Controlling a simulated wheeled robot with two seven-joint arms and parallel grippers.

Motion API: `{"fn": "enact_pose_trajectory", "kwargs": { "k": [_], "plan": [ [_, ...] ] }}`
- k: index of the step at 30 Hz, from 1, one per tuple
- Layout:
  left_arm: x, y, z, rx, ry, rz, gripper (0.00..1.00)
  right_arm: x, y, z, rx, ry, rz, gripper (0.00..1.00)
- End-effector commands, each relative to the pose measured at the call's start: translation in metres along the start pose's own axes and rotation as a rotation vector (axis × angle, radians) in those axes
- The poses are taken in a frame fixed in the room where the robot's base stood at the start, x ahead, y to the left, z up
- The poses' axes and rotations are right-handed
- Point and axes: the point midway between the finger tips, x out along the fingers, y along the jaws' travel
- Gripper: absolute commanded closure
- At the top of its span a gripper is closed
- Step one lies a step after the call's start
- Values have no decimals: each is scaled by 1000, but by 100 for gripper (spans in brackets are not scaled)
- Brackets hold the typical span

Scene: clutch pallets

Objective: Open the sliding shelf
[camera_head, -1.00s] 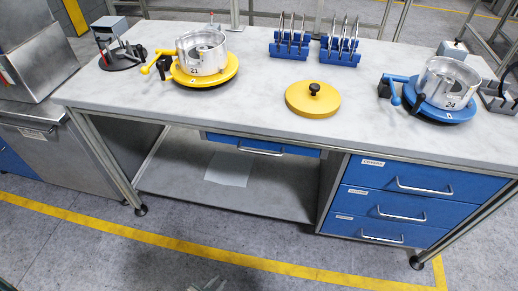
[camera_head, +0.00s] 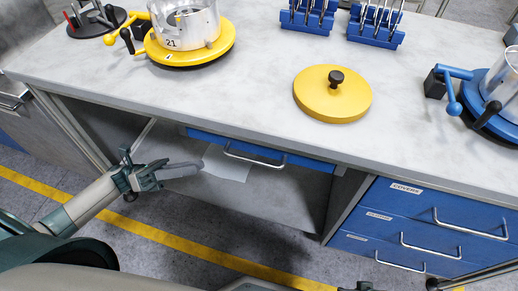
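The sliding shelf (camera_head: 262,151) is a shallow blue front with a silver bar handle (camera_head: 255,157), set right under the worktop in the camera_head view. It sits back under the table edge and looks pushed in. My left gripper (camera_head: 182,171) is in front of the bench, to the left of the handle and apart from it in the picture. Its fingers point right, towards the shelf; their gap cannot be made out, and I see nothing held. At the bottom edge, dark parts, perhaps of my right gripper (camera_head: 362,287), barely show.
A blue drawer unit (camera_head: 400,232) with bar handles stands right of the open bay. The worktop (camera_head: 255,90) holds a yellow round fixture (camera_head: 185,55), a yellow lid (camera_head: 320,103), blue racks (camera_head: 375,35) and a blue fixture (camera_head: 460,90). A pale sheet (camera_head: 228,165) lies below the shelf.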

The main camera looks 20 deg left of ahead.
Motion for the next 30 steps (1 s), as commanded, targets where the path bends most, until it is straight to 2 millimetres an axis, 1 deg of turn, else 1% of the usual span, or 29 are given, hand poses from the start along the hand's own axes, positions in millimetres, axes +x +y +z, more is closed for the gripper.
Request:
{"fn": "enact_pose_trajectory", "kwargs": {
  "k": [4, 13, 17, 20, 23, 26, 30],
  "plan": [
    [-2, -9, -1, 44, 32, -37, 83, -5, 1, 2, 0, -9, 1, 69],
    [-1, -9, 0, 43, 30, -37, 83, -5, 1, 2, 0, -9, 1, 69],
    [2, -9, 0, 43, 29, -36, 83, -3, 1, 2, 0, -10, 1, 69],
    [8, -10, 0, 43, 29, -37, 83, 0, 1, 3, 0, -11, 1, 69],
    [18, -10, 1, 43, 29, -37, 83, 8, 1, 3, 0, -12, 0, 69],
    [32, -12, 1, 43, 28, -39, 83, 19, 1, 4, -1, -14, -1, 69],
    [55, -12, 0, 42, 28, -38, 83, 35, 1, 8, -1, -17, -2, 69]
  ]
}}
